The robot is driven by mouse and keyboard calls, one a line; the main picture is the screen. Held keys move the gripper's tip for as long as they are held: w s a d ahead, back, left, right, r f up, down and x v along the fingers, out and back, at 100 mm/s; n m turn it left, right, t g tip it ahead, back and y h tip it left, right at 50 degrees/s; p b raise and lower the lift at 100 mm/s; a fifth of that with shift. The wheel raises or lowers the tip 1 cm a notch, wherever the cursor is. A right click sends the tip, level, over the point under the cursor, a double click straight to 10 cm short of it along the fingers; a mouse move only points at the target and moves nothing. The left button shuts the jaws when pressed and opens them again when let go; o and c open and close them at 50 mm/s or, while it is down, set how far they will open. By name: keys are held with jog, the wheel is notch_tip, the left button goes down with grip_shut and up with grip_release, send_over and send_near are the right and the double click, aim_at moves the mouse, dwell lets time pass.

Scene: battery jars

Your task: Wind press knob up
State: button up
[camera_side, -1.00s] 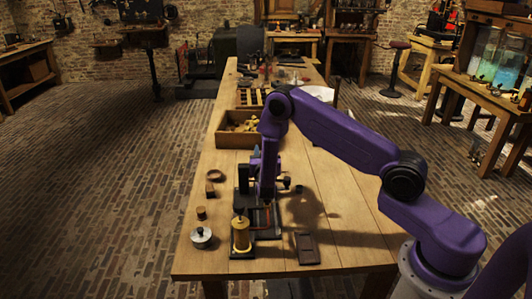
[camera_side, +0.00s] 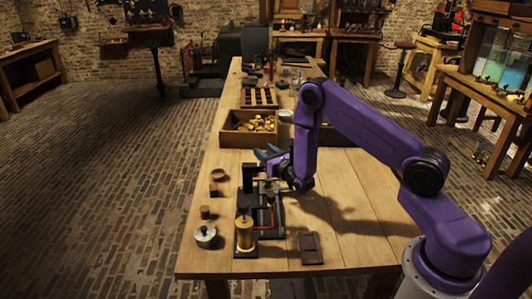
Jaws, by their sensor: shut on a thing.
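The press (camera_side: 249,180) is a small dark upright frame on a black base, near the middle front of the bench. My gripper (camera_side: 267,153) is at its upper right side, with the bluish fingers pointing left and slightly up. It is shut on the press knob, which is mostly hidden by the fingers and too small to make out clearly.
A brass cylinder (camera_side: 245,233) and a red tube (camera_side: 271,212) stand in front of the press. A round metal lid (camera_side: 205,236) and small brown pieces lie to the left. A wooden box (camera_side: 235,136) is behind. The front right bench is mostly clear around a dark plate (camera_side: 310,247).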

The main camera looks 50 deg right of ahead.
dwell(0.3)
jog(key=o, duration=1)
jog(key=shift+c, duration=0.2)
jog(key=v, duration=1.7)
jog(key=shift+s, duration=0.2)
jog(key=shift+r, duration=0.1)
